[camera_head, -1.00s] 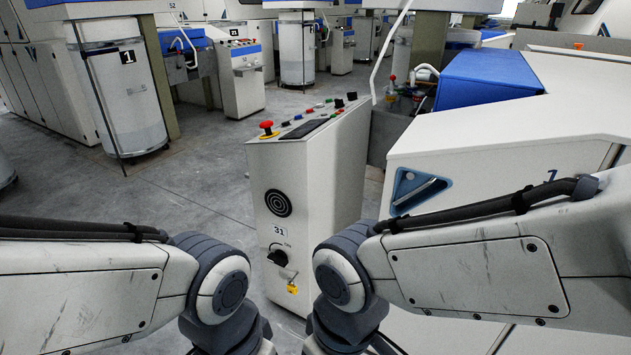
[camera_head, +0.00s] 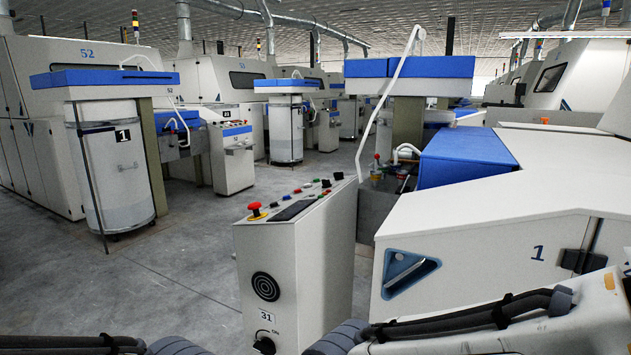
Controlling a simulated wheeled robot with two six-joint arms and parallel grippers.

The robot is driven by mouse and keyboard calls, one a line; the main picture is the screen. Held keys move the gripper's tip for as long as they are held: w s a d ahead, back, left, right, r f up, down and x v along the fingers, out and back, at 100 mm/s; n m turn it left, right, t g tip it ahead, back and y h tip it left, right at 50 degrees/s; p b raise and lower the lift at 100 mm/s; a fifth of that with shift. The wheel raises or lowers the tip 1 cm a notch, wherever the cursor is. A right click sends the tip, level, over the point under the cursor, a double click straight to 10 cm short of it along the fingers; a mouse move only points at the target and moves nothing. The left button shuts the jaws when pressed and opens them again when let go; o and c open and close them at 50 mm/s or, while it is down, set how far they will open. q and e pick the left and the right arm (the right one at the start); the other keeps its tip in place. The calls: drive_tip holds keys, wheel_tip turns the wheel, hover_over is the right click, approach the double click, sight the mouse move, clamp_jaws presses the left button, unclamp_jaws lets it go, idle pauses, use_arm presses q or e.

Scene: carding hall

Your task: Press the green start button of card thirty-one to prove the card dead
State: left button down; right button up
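The control pedestal marked 31 (camera_head: 292,262) stands in front of me, a tall pale box with a round black grille. Its sloped top carries a red mushroom button (camera_head: 257,208), a dark display strip (camera_head: 293,210) and a row of small coloured buttons (camera_head: 308,188). A black rotary switch (camera_head: 265,343) sits below the number plate, cut by the picture's bottom edge. Both my arms show only as upper links along the bottom edge; neither gripper is in view.
A pale machine cover with a blue recessed handle (camera_head: 408,270) stands close on the right. A white sliver tube (camera_head: 382,90) rises behind the pedestal. Can 1 (camera_head: 122,180) and another pedestal (camera_head: 232,160) stand at back left. The grey floor (camera_head: 170,265) left of the pedestal is clear.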

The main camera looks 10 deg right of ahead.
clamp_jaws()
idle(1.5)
